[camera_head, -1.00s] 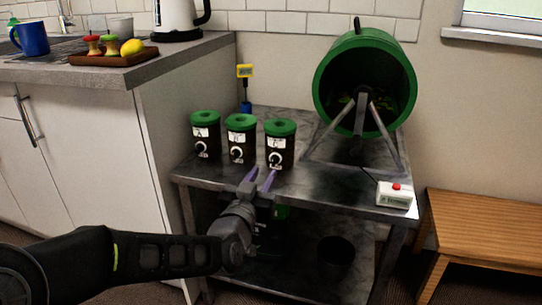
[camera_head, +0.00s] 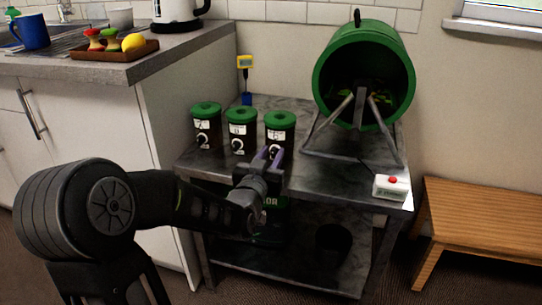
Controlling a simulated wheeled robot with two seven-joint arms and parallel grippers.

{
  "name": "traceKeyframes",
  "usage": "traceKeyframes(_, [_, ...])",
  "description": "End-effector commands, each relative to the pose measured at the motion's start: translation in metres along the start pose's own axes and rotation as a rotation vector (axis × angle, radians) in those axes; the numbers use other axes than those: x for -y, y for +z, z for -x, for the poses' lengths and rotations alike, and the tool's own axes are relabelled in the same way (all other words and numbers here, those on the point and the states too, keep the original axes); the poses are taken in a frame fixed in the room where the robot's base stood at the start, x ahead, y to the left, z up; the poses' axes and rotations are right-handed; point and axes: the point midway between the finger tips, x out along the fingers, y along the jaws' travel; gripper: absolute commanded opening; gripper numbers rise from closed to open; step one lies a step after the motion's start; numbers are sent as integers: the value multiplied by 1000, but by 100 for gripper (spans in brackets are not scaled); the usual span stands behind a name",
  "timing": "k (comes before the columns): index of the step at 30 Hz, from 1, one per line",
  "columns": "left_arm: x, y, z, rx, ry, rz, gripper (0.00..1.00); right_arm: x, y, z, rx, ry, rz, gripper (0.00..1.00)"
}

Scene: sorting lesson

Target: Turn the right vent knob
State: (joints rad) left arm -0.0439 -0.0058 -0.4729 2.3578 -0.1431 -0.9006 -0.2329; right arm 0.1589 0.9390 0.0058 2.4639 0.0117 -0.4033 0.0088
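Three dark canisters with green lids, white labels and round white-rimmed vent knobs stand in a row on the metal table (camera_head: 330,182). They are the left canister (camera_head: 206,121), the middle canister (camera_head: 242,122) and the right canister (camera_head: 280,122). The right vent knob (camera_head: 273,152) is low on the right canister's front and partly hidden by my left gripper's fingers. My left gripper (camera_head: 268,154) has its purple fingers apart, with the tips right at this knob. I cannot tell whether they touch it. My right gripper is not in view.
A green drum (camera_head: 365,72) on a metal stand is at the table's back right. A white box with a red button (camera_head: 391,187) lies at the front right corner. A yellow-topped probe (camera_head: 245,78) stands behind the canisters. A dark bucket (camera_head: 333,243) is on the lower shelf.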

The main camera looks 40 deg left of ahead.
Motion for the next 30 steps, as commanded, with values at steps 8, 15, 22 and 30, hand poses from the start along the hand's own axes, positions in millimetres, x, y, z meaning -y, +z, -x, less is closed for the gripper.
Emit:
traceKeyframes(8, [0,0,0,0,0,0,5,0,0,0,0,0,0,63])
traceKeyframes(15, [0,0,0,0,0,0,0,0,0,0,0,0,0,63])
traceKeyframes(22, [0,0,0,0,0,0,0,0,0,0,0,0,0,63])
traceKeyframes(30, [0,0,0,0,0,-18,0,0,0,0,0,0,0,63])
